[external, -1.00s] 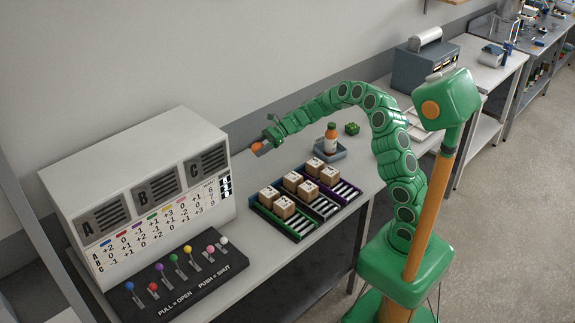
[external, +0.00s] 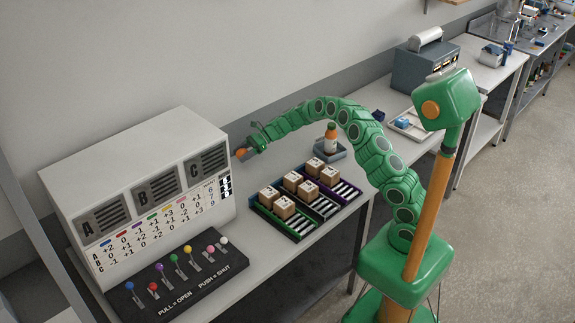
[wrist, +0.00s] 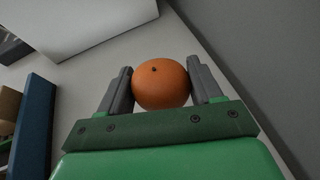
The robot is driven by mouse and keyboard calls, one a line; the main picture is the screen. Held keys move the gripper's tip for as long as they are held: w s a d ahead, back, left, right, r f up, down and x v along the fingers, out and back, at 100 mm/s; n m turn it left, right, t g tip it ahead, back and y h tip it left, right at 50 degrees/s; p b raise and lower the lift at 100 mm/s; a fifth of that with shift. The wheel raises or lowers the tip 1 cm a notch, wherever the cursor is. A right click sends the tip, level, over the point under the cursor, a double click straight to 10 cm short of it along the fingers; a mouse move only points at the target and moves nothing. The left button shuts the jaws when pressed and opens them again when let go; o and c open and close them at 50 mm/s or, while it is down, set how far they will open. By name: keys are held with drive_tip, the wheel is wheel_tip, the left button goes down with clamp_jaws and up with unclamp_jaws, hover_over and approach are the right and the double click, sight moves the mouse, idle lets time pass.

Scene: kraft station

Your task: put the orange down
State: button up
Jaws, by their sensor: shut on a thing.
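The orange (wrist: 161,84) is between the two grey fingers of my gripper (wrist: 163,88) in the wrist view, with a finger against each side. In the external view the orange (external: 240,153) shows at the tip of my gripper (external: 246,149), near the right end of the white panel box. My gripper is shut on it. The bench top (external: 262,169) lies under and in front of it. I cannot tell how high the orange is above the bench.
The white panel box (external: 130,165) marked A, B, C stands left of the gripper. A lever board (external: 180,285) is in front of it. Trays (external: 318,213) with several boxes stand right of the levers.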

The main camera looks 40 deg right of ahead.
sight(241, 167)
drive_tip(key=shift+w+a+f, duration=0.15)
drive_tip(key=shift+w+f, duration=0.4)
drive_tip(key=shift+f, duration=1.7)
drive_tip(key=shift+f, duration=0.2)
drive_tip(key=o, duration=1.1)
drive_tip(key=shift+r, duration=0.15)
